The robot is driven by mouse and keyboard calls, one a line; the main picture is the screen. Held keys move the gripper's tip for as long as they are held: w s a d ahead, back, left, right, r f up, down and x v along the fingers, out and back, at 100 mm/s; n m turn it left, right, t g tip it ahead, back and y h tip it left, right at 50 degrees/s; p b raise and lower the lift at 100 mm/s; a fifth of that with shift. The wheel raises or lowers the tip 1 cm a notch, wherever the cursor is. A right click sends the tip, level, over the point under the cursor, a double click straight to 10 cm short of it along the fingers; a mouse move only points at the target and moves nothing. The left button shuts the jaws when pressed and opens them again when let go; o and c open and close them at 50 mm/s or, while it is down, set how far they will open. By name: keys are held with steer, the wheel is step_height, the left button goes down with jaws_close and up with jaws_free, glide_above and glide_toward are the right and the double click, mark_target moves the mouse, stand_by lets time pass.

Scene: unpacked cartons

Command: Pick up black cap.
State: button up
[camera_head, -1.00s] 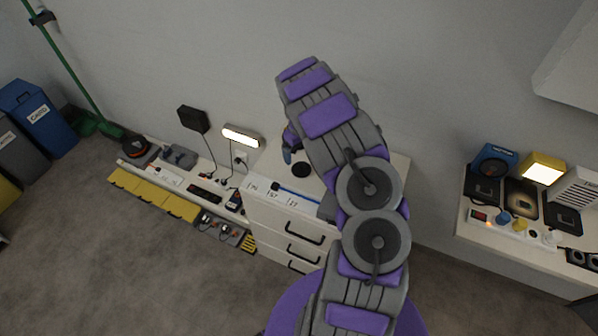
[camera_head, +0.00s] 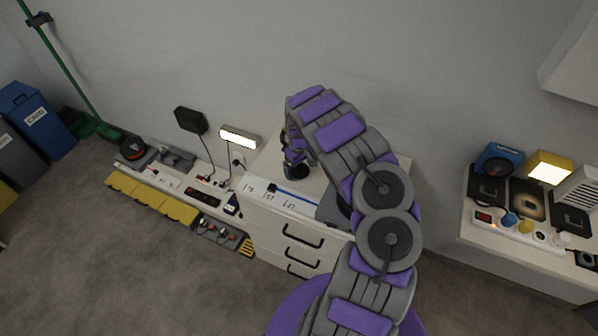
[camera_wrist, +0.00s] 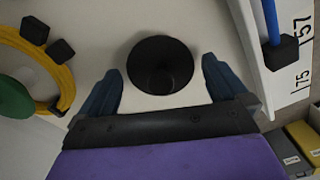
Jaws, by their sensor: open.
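The black cap (camera_wrist: 160,60) is a round dark disc with a raised middle, lying on the pale cabinet top in the wrist view. My gripper (camera_wrist: 161,68) is open, with one blue-grey finger on each side of the cap and clear gaps to it. The cap lies between and slightly beyond the fingertips. How high the fingers are above the surface is hard to tell. In the head view my gripper (camera_head: 293,163) is low over the drawer cabinet (camera_head: 285,224), and it largely covers the cap there.
A yellow cable coil (camera_wrist: 62,70) and a green round thing (camera_wrist: 12,98) lie left of the gripper in the wrist view. A blue rod with a black end (camera_wrist: 274,45) lies to the right, by a numbered strip (camera_wrist: 298,70).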

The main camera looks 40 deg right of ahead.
mark_target(297, 172)
steer(key=shift+d, duration=0.35)
steer(key=shift+c, duration=0.8)
steer(key=shift+a+r, duration=0.15)
steer(key=shift+a, duration=0.5)
steer(key=c, duration=0.9)
steer(key=shift+d, duration=0.5)
steer(key=shift+a+r, duration=0.1)
steer(key=shift+r, duration=0.25)
steer(key=r, duration=0.1)
steer(key=a+r+p, duration=0.1)
steer(key=r+p, duration=0.1)
steer(key=shift+s+a+r, duration=0.15)
steer(key=shift+s+a, duration=0.05)
steer(key=shift+a, duration=0.15)
steer(key=s+a+p, duration=0.1)
steer(key=a, duration=0.3)
steer(key=s+a+p, duration=0.1)
steer(key=s+a, duration=0.1)
steer(key=a, duration=0.3)
steer(key=s+a+r+p, duration=0.1)
steer(key=a, duration=0.3)
steer(key=shift+s+a, duration=0.25)
steer(key=shift+a, duration=0.15)
